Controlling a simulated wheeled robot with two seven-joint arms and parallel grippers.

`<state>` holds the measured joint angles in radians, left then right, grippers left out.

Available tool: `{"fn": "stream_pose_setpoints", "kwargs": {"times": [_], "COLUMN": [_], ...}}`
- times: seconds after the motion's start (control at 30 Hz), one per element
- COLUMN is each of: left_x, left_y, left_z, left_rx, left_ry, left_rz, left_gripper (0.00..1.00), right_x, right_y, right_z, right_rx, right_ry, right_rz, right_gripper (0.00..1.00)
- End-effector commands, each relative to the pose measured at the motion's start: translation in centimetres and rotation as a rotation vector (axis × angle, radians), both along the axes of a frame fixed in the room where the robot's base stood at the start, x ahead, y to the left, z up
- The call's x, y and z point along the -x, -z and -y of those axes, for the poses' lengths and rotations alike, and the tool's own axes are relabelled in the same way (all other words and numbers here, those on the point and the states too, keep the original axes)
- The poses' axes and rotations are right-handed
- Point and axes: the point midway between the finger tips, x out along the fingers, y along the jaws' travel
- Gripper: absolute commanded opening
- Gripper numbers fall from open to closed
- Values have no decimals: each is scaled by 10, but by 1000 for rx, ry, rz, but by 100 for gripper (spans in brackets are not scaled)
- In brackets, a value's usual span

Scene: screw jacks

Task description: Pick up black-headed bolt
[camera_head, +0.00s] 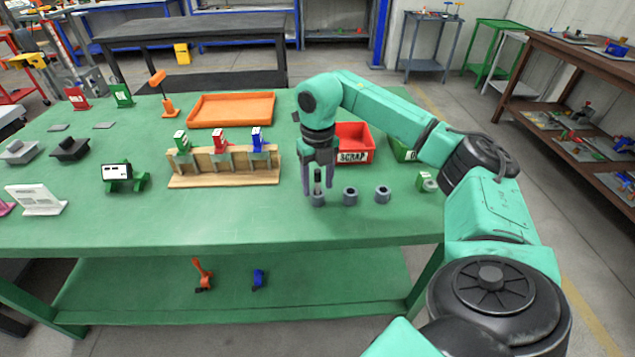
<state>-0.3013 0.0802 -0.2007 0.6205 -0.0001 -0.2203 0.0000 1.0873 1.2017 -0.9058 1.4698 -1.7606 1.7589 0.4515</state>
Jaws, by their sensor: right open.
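My right gripper (317,185) points straight down over the table, with its two fingers open on either side of a dark upright bolt (317,180). The bolt's lower end stands in a grey round holder (317,200). The bolt's top is close under the gripper's palm, and the colour of its head is hard to make out. Whether a finger touches the bolt cannot be told. My left gripper is not in view.
Two more grey holders (350,196) (382,194) stand to the right. A red scrap bin (354,143) is behind. A wooden rack (224,166) with green, red and blue pieces stands left, before an orange tray (231,109). The green table (240,218) is clear in front.

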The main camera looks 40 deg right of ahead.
Motion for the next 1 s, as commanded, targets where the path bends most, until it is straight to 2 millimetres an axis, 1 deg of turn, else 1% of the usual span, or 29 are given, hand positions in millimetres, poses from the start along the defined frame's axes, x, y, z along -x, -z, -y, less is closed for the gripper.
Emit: {"fn": "stream_pose_setpoints", "kwargs": {"times": [0.13,0.17,0.2,0.3,0.6,0.73,0.87,0.97,1.0], "left_x": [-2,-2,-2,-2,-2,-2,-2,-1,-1], "left_y": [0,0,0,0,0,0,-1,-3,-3], "left_z": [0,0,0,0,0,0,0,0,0], "left_rx": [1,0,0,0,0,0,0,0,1], "left_ry": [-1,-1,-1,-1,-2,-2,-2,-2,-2], "left_rz": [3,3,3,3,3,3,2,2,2], "left_gripper": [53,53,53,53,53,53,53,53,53], "right_x": [0,0,0,0,0,-1,-1,-2,-2], "right_y": [0,0,0,-1,-1,-8,-27,-52,-65], "right_z": [0,0,0,0,0,0,0,-1,-1], "right_rx": [-1,-1,-1,-1,-1,-1,-2,-3,-4], "right_ry": [0,0,0,0,0,0,0,-1,-1], "right_rz": [1,1,1,1,1,3,7,8,9], "right_gripper": [58,51,35,0,0,0,0,0,0]}}
